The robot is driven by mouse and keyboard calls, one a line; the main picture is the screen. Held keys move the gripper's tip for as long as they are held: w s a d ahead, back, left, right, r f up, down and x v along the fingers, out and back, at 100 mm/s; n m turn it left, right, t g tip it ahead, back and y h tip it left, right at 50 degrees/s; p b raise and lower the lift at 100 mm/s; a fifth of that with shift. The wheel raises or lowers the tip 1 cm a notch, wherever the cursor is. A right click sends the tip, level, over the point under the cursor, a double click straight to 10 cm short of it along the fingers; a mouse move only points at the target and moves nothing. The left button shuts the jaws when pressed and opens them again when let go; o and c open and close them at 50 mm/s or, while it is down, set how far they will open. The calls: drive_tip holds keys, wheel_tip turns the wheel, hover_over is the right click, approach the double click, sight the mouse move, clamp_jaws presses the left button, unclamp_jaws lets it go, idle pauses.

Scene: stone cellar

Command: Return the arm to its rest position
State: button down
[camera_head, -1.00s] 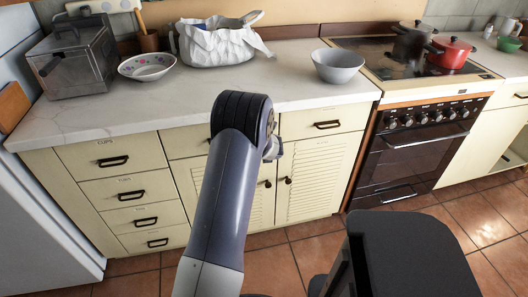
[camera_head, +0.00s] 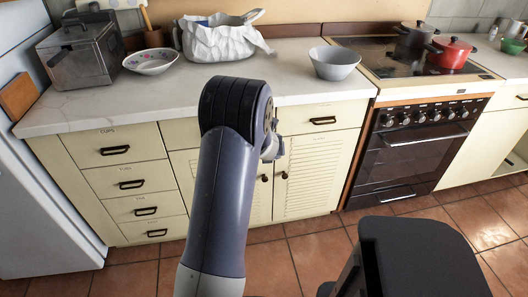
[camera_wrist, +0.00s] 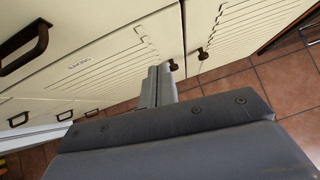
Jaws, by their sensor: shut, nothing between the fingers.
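My gripper shows in the wrist view (camera_wrist: 158,88), its two fingers together and nothing between them. It points towards the cream cabinet fronts and touches nothing that I can see. In the head view my arm rises in the middle foreground, bent, in front of the drawers and louvred doors. It hides most of the gripper there; only a small grey part shows at its right side.
The marble counter (camera_head: 150,103) holds a metal box (camera_head: 78,55), a patterned bowl (camera_head: 151,62), a white bag (camera_head: 217,40) and a grey bowl (camera_head: 334,63). A red pot (camera_head: 451,53) stands on the stove (camera_head: 416,150). Tiled floor (camera_head: 320,250) lies below.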

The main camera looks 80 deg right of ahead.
drive_tip(key=shift+v, duration=2.05)
drive_tip(key=shift+s, duration=0.15)
